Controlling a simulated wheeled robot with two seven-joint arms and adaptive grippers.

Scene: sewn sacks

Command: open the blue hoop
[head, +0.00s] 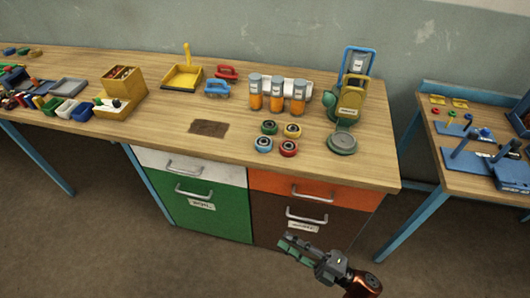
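I see no hoop that I can name for certain. A small round piece with a blue rim (263,144) lies on the workbench (225,148), in a group with green, yellow and red ones. A blue upright frame (357,60) with a white label stands at the back right of the bench, behind a yellow one (350,97). My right gripper (289,246) is in front of the brown lower drawer, low and well apart from the bench top. Its fingers are seen at a slant, so their opening is unclear. My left gripper is out of view.
Below the top are a green drawer (208,208) and an orange drawer (309,188) with metal handles. Orange-filled containers (276,95), a yellow dustpan (184,77) and bins (83,110) stand on the bench. A second table (488,182) is at the right.

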